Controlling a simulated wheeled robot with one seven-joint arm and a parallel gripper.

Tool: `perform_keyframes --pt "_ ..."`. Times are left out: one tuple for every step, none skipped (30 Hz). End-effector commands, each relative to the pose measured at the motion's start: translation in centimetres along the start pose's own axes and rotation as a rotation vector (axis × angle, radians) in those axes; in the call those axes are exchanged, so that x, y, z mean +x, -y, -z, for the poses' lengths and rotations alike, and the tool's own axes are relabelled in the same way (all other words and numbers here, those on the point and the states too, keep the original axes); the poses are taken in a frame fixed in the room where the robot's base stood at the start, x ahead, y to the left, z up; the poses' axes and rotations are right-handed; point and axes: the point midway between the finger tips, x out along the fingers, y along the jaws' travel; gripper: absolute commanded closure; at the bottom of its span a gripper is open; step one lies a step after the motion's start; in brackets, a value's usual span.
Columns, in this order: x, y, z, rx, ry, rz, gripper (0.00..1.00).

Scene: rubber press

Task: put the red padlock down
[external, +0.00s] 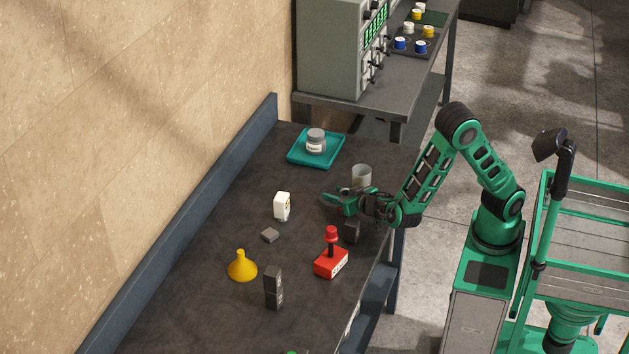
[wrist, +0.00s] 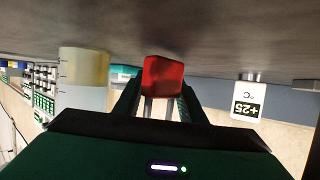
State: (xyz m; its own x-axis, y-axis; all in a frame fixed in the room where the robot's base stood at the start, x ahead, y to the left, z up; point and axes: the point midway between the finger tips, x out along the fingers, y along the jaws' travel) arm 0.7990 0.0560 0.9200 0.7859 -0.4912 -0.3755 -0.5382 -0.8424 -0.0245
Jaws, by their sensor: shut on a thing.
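In the wrist view, the red padlock (wrist: 163,75) is between the two fingers of my gripper (wrist: 161,97), with its grey shackle toward the palm and its red body outward. My gripper is shut on it. This view is upside down, with the dark table surface at the top; the padlock's body appears close to that surface, but I cannot tell whether it touches. In the external view, my gripper (external: 334,200) is low over the dark workbench (external: 200,300), in front of the beaker. The padlock cannot be made out there.
A beaker (external: 361,175) stands close behind my gripper. A white +25 °C display (external: 282,206) is to its left, and a teal tray (external: 294,158) with a jar (external: 316,141) behind. A red lever box (external: 331,263), dark block (external: 351,231) and yellow funnel (external: 242,266) are nearer.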

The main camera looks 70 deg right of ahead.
Motion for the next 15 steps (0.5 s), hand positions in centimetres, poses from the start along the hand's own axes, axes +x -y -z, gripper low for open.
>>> perform_keyframes --pt "0.08 -0.16 -0.70 -0.014 0.010 -0.003 0.91" --pt "0.07 -0.16 -0.74 -0.015 0.011 -0.003 0.91" --pt "0.07 -0.18 -0.79 -0.016 0.012 -0.003 0.91" --pt "0.07 -0.19 -0.85 -0.017 0.013 -0.004 0.56" --pt "0.08 -0.20 -0.89 -0.018 0.014 -0.004 0.49" --pt "0.08 -0.21 -0.95 -0.019 0.015 -0.004 0.44" --pt "0.08 -0.22 -0.99 -0.020 0.016 -0.004 0.44" --pt "0.08 -0.23 -1.02 -0.021 0.016 -0.004 0.44" --pt "0.08 -0.25 -1.06 -0.022 0.016 -0.005 0.44" --pt "0.08 -0.26 -1.08 -0.023 0.017 -0.005 0.44" --pt "0.08 -0.27 -1.10 -0.024 0.017 -0.005 0.44" --pt "0.08 -0.29 -1.13 -0.025 0.017 -0.006 0.44" --pt "0.07 -0.30 -1.14 -0.026 0.017 -0.006 0.44" --pt "0.06 -0.31 -1.14 -0.026 0.018 -0.006 0.44" --pt "0.03 -0.32 -1.09 -0.026 0.018 -0.006 0.44"
